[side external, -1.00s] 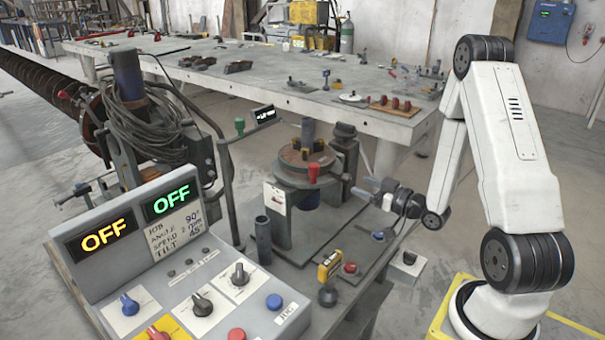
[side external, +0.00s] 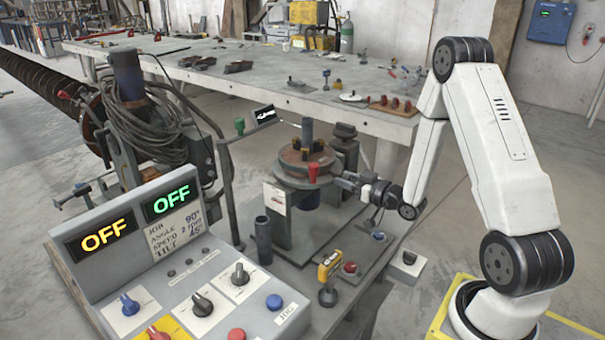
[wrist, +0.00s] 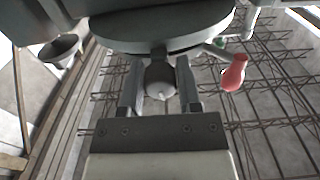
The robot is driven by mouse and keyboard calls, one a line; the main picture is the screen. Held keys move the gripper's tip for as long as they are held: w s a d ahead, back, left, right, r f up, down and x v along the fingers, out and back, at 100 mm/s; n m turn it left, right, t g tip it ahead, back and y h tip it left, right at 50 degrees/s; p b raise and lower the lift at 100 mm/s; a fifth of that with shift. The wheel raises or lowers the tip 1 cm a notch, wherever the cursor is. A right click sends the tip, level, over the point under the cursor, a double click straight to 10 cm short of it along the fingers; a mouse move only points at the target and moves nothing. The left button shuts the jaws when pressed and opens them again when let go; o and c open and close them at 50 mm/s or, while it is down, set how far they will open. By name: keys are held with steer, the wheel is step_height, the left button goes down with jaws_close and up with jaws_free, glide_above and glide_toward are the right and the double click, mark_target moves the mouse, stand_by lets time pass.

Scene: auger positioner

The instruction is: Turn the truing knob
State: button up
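A round grey knob (wrist: 158,80) with a pale centre sits below the rim of the round turntable in the wrist view; it looks like the truing knob. My gripper (wrist: 159,88) has one finger on each side of it. The fingers stand apart, with narrow gaps to the knob, so I see no clear contact. In the side view my gripper (side external: 343,181) is at the right edge of the round turntable (side external: 305,168). The knob itself is too small or hidden to make out there.
A red-tipped lever (wrist: 233,72) sticks out right of my fingers in the wrist view; it also shows in the side view (side external: 313,172). A control console (side external: 180,270) with two OFF displays stands front left.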

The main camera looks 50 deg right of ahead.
jaws_close()
steer(key=shift+n, duration=0.3)
steer(key=shift+n, duration=0.4)
steer(key=o, duration=0.6)
jaws_free()
steer(key=shift+c, duration=0.2)
steer(key=shift+s, duration=0.1)
steer(key=s, duration=0.7)
steer(key=shift+s, duration=0.35)
